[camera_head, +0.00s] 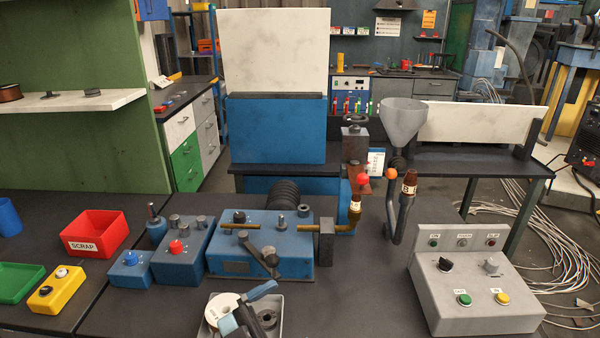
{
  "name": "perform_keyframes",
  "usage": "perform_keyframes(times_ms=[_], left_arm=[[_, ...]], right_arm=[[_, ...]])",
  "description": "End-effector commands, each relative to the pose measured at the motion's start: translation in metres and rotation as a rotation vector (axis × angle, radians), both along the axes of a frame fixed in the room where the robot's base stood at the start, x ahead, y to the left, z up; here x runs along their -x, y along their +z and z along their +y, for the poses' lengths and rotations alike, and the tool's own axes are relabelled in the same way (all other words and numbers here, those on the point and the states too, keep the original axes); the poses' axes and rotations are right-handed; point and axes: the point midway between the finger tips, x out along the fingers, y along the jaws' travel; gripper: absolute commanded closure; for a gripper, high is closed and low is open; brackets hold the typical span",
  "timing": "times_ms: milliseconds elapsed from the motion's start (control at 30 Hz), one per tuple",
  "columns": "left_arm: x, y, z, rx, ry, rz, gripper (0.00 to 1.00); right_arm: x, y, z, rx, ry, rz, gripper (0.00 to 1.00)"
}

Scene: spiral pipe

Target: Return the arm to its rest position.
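The tray's lower part is cut off by the picture edge.
A red SCRAP bin (97,224), a yellow button box (55,289) and a green tray (18,281) lie at the left. A grey control box (468,297) stands at the right. A grey funnel (403,118) rises behind the bench. The bench between tray and control box is clear.

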Motion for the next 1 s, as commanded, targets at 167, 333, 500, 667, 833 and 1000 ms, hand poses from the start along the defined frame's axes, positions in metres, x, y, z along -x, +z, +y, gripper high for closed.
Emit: perform_keyframes(times_ms=[167,333,500,667,833,1000], left_arm=[[-0.003,-0.067,0.064,0.099,0.447,0.343,0.0],[0.03,-0.153,0.115,0.001,0.719,0.702,0.0],[0.081,-0.215,0.141,-0.133,0.814,0.978,0.0],[0.133,-0.251,0.153,-0.252,0.82,1.186,0.0],[0.128,-0.205,0.155,-0.252,0.825,1.156,0.0],[0.13,-0.166,0.157,-0.26,0.831,1.146,0.0]], right_arm=[[0.0,0.0,0.0,0.0,0.0,0.0,0.23],[0.0,0.001,0.0,0.0,0.0,-0.001,0.23],[-0.001,0.002,0.0,-0.001,0.0,-0.004,0.23],[-0.001,0.008,0.0,-0.001,0.0,-0.005,0.23],[0.0,0.052,-0.001,0.007,0.002,-0.008,0.23],[0.002,0.093,-0.005,0.018,0.002,-0.018,0.23]])
